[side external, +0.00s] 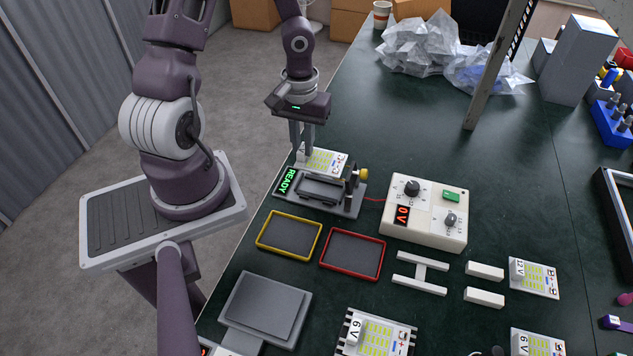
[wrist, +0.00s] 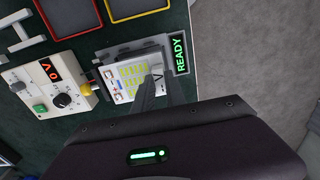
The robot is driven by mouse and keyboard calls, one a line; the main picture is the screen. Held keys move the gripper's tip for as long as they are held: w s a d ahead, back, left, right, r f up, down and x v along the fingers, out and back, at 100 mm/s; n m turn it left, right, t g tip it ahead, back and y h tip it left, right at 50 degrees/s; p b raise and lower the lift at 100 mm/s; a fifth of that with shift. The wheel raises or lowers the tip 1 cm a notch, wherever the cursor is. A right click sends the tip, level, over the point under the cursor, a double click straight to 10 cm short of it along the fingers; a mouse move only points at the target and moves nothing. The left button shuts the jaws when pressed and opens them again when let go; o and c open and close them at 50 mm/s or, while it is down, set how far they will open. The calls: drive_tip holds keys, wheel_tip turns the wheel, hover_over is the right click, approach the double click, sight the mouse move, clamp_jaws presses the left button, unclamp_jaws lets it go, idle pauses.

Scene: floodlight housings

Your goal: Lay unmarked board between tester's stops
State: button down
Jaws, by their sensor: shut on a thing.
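My gripper (side external: 303,150) is shut on a white board (side external: 327,160) with rows of yellow LEDs, gripping a white block at one end. In the wrist view the fingers (wrist: 152,90) cover part of this block; a dark mark like a "V" shows beside them, and any figure before it is hidden. The board (wrist: 130,75) appears held level above the tester (side external: 345,207), apart from its bed. The tester is a grey fixture with a raised dark frame, a green READY display (side external: 287,181) and a yellow-tipped post (side external: 363,174). The board hides part of its far side.
A power box (side external: 425,212) reading 0V stands right of the tester, joined by a red wire. Yellow (side external: 262,247) and red (side external: 329,268) rimmed trays lie in front. A 12V board (side external: 540,280) and 6V boards (side external: 370,337) lie nearer the front. Crumpled plastic bags (side external: 420,45) lie behind.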

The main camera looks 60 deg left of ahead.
wheel_tip(320, 180, down, 8)
drive_tip(key=shift+f, duration=0.2)
drive_tip(key=c, duration=1.4)
unclamp_jaws()
drive_tip(key=shift+f, duration=0.1)
wheel_tip(320, 180, up, 12)
drive_tip(key=shift+r, duration=0.1)
drive_tip(key=s+d+r+m+t, duration=0.2)
drive_tip(key=s+d+r+m, duration=0.1)
drive_tip(key=r, duration=0.4)
drive_tip(key=s+d+r+m+t, duration=0.1)
drive_tip(key=s+d+r+m, duration=0.2)
drive_tip(key=d+r, duration=0.3)
drive_tip(key=s+d+r+m+t, duration=0.2)
drive_tip(key=d+r, duration=0.3)
drive_tip(key=r, duration=0.3)
drive_tip(key=shift+s+r+m+t, duration=0.15)
drive_tip(key=shift+s+m+t, duration=0.15)
drive_tip(key=shift+s+m, duration=0.35)
